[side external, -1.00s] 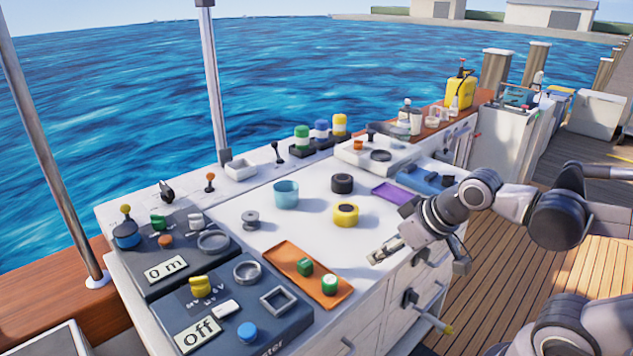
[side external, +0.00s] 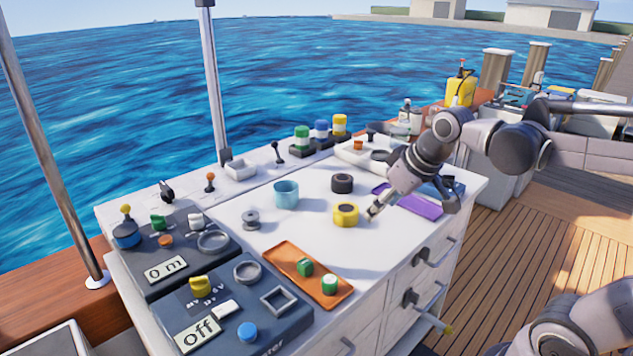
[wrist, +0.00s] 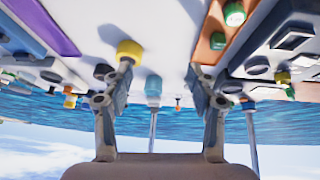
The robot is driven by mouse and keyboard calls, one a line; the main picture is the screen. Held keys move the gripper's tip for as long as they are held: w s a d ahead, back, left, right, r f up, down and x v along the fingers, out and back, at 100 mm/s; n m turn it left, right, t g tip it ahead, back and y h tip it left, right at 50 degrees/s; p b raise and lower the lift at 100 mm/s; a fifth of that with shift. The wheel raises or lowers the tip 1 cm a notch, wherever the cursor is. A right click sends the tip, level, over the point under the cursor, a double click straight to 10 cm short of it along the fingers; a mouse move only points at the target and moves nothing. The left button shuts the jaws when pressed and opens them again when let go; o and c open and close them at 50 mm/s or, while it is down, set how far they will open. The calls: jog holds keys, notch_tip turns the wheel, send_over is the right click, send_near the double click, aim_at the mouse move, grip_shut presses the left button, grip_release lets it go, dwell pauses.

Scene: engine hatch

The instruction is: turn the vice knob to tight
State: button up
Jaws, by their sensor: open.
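A blue device (side external: 450,186) that looks like the vice sits at the right end of the white bench top, partly hidden behind my arm. I cannot make out its knob or setting. A blue block also shows at the upper left of the wrist view (wrist: 22,36). My gripper (side external: 371,212) is open and empty, pointing down-left above the bench, just right of the yellow ring (side external: 345,215). In the wrist view my gripper (wrist: 160,75) has its two fingers spread apart, with the yellow ring by the left finger.
A purple tray (side external: 420,208) lies under my wrist, between my gripper and the blue device. A black ring (side external: 342,183), a teal cup (side external: 286,194) and a grey spool (side external: 251,220) stand on the bench. An orange tray (side external: 285,262) holds green pieces. Dark control panels are at left.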

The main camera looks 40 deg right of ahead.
jog(key=w+d+r+g, duration=0.1)
jog(key=w+d+r, duration=0.15)
jog(key=d, duration=0.35)
jog(key=w+d+r+g, duration=0.1)
jog(key=w+d+r, duration=0.1)
jog(key=w+d, duration=0.25)
jog(key=g, duration=0.4)
send_over(448, 180)
jog(key=d, duration=0.1)
notch_tip(448, 180, down, 6)
jog(key=shift+y, duration=0.4)
jog(key=f, duration=0.9)
jog(key=shift+w+f, duration=0.2)
jog(key=shift+f, duration=0.15)
jog(key=c, duration=1.1)
